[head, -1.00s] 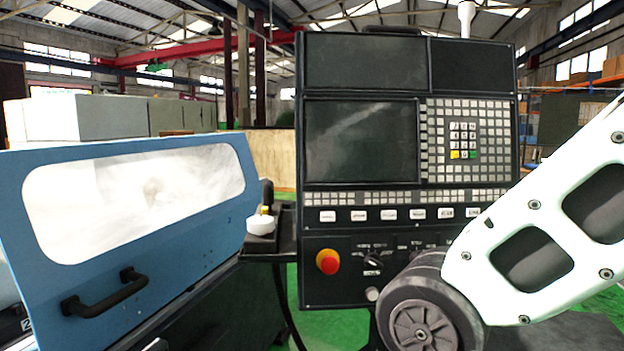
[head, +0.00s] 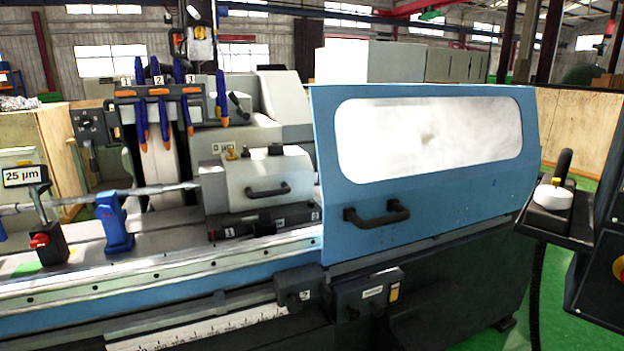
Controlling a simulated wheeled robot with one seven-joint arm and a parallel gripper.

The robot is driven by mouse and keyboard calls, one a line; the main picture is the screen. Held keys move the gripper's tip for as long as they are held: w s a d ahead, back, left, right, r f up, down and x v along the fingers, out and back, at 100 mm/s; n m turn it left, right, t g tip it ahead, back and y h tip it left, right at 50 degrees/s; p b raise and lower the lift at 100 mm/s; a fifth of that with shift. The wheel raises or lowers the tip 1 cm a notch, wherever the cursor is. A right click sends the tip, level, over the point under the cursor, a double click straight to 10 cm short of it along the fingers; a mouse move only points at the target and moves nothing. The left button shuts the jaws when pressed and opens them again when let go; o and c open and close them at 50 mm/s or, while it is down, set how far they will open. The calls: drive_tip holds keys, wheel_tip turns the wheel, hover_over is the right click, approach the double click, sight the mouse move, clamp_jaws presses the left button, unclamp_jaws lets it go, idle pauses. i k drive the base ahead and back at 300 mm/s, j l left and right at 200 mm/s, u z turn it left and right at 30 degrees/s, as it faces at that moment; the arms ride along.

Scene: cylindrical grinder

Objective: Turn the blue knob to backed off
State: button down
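I cannot make out a blue knob for certain. A blue upright piece (head: 115,224) stands on the machine bed at the left, by a long thin shaft (head: 150,190). Several blue and orange nozzles (head: 164,120) hang from a bar with labels 1, 2 and 3 at the upper left. A grey box with a dark rotary knob (head: 86,124) sits left of them. My gripper is not in view.
A blue guard (head: 440,215) with a window and black handle covers the right half of the grinder. A 25 µm display (head: 25,176) stands at far left. A black shelf with a white round item (head: 552,196) and a control panel are at the right edge.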

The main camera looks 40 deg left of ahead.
sight(104, 213)
drive_tip(key=u, duration=2.3)
